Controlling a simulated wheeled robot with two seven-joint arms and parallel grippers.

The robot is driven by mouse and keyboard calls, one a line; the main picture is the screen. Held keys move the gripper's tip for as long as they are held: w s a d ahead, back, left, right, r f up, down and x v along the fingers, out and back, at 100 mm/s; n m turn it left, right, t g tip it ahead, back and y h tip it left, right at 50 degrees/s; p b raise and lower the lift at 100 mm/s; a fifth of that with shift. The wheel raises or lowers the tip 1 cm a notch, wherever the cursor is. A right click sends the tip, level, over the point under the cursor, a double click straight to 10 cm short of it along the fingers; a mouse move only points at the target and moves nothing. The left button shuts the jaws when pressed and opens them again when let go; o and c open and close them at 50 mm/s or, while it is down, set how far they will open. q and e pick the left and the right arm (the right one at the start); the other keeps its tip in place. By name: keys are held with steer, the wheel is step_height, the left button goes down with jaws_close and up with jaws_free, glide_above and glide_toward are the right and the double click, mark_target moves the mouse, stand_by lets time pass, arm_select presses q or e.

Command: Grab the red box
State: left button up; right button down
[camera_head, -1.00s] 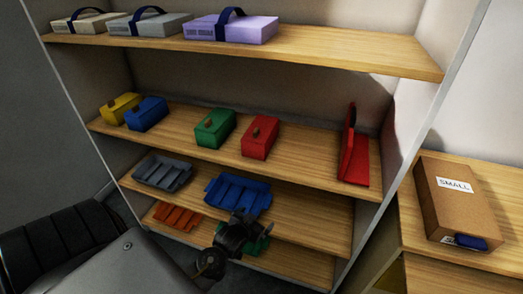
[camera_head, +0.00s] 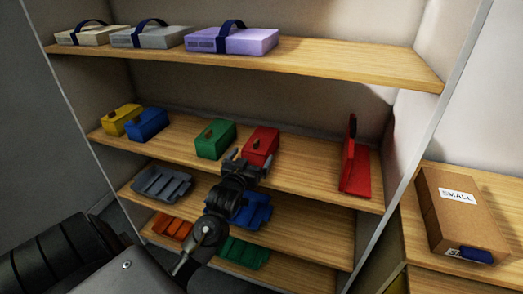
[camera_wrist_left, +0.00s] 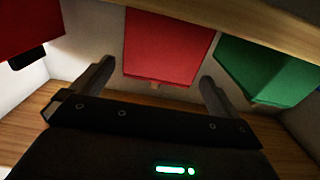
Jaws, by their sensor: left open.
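The red box (camera_head: 262,141) sits on the middle shelf, right of the green box (camera_head: 216,138). My left gripper (camera_head: 244,166) is just in front of the red box, at its lower front edge in the head view. The green box (camera_wrist_left: 268,68) shows to the right in that view. My right gripper is not in view.
A red bookend-like piece (camera_head: 355,165) stands at the shelf's right end. Yellow (camera_head: 122,119) and blue (camera_head: 147,123) boxes sit at the left. Blue (camera_head: 250,209) and grey (camera_head: 161,184) trays lie below. A cardboard box (camera_head: 460,215) stands at the far right.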

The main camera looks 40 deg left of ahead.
mark_target(257, 147)
arm_select(q)
steer(key=shift+p+x, duration=0.7)
steer(key=shift+x, duration=2.2)
steer(key=shift+d+r, duration=0.1)
steer(key=shift+r, duration=0.05)
steer(key=shift+c, duration=0.3)
steer(key=c, duration=1)
